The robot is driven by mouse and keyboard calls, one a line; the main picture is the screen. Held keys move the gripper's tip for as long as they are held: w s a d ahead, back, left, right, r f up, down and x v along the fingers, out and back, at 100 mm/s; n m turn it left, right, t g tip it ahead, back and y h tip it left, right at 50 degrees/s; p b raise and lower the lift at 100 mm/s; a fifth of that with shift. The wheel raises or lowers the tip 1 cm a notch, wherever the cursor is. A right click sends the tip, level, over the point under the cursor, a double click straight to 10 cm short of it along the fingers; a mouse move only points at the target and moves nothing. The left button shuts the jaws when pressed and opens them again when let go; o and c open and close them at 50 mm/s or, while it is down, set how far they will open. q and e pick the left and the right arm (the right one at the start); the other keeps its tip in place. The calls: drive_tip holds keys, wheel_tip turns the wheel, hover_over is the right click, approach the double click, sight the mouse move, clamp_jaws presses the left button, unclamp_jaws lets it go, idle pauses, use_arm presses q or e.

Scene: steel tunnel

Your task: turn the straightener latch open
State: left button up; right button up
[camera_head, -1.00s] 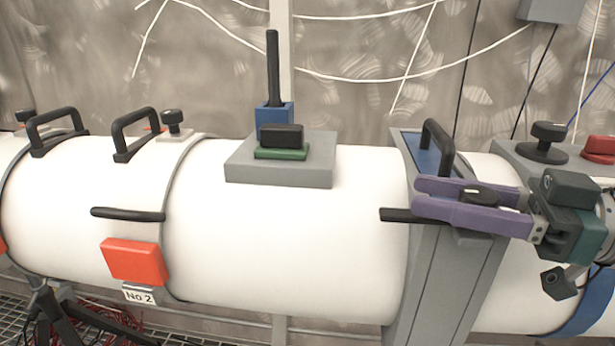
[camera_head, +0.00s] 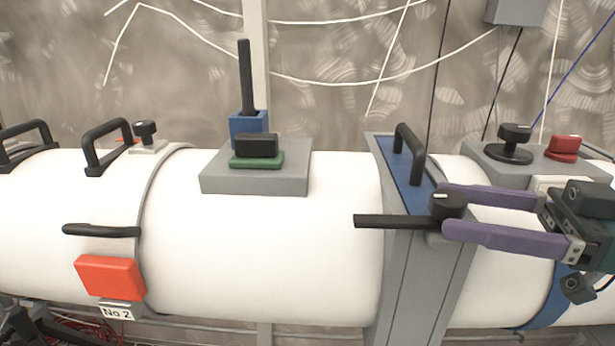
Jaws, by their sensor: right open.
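The straightener is a grey upright frame (camera_head: 408,275) with a blue top plate and a black loop handle (camera_head: 408,152), set across the white pipe. Its latch is a black bar (camera_head: 385,221) pointing left from a round black hub (camera_head: 447,204) on the frame's front. My right gripper (camera_head: 443,209) comes in from the right with two purple fingers. They are open, spread above and below the hub, with their tips close to it. I cannot tell whether they touch it. My left gripper is not in view.
A grey block with a green and black piece (camera_head: 256,150) and a blue holder with an upright black lever (camera_head: 247,122) sits left. Black knob (camera_head: 514,140) and red knob (camera_head: 563,147) stand behind my right gripper. An orange box (camera_head: 110,277) is lower left.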

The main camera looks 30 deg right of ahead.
drive_tip(key=v, duration=0.4)
drive_tip(key=shift+s+d, duration=0.2)
drive_tip(key=shift+s, duration=0.05)
